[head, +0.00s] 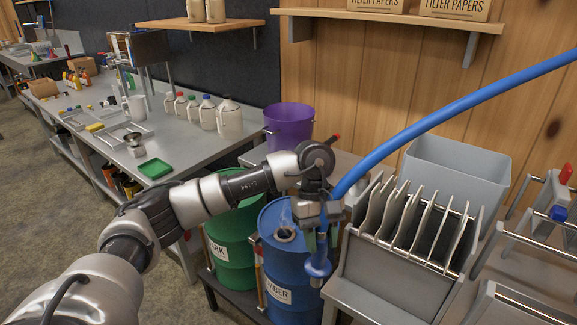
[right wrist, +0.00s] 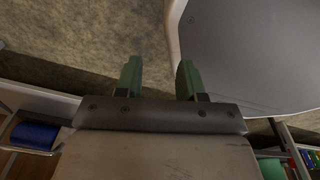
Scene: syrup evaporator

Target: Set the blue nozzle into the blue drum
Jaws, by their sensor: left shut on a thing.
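The blue drum (head: 281,268) stands low in the middle of the head view, with a label ending in "MBER" and a round opening in its top. My left gripper (head: 322,238) is shut on the blue nozzle (head: 318,266), to the right of the opening. The nozzle points down, near the drum's right side; how far it is from the drum I cannot tell. A thick blue hose (head: 440,122) runs from the upper right to my left gripper. My right gripper (right wrist: 158,78) shows only in the right wrist view, open and empty.
A green drum (head: 233,242) stands left of the blue drum. A grey rack of upright plates (head: 408,225) stands close on the right, with a grey bin (head: 455,165) behind it. A purple bucket (head: 289,125) and a bench with several jugs (head: 229,119) are behind.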

